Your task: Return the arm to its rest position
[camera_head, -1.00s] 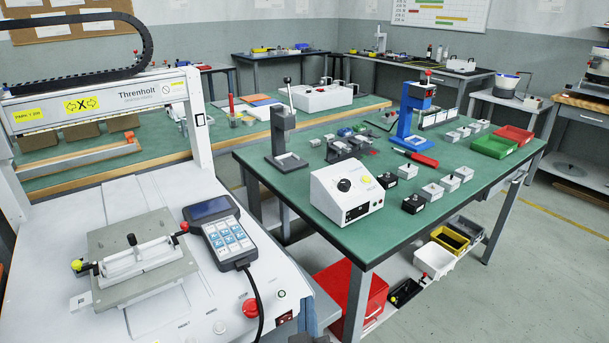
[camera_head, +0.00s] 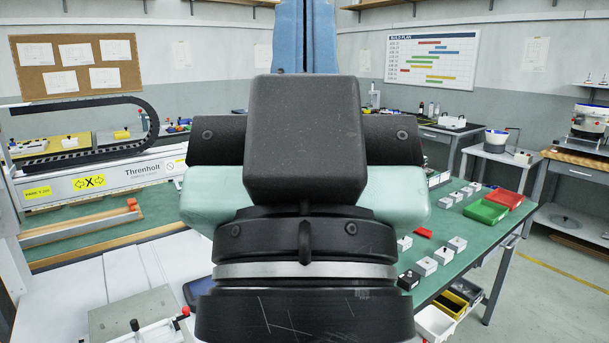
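My arm (camera_head: 305,225) stands upright in the middle of the head view, very close to the camera. It shows black and mint-green housings, with a silver ring around the lower black part. A blue part (camera_head: 303,35) rises behind it to the top edge; I cannot tell if it belongs to my arm. I cannot make out any fingers of my gripper, so its state and anything it holds are hidden. The arm covers much of the green workbench and the machine's right side.
A gantry machine (camera_head: 100,185) with a grey fixture plate (camera_head: 115,308) stands at left. The green workbench (camera_head: 440,240) at right carries small grey blocks, a green bin (camera_head: 482,211) and a red bin (camera_head: 505,199). Open floor (camera_head: 550,290) lies at far right.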

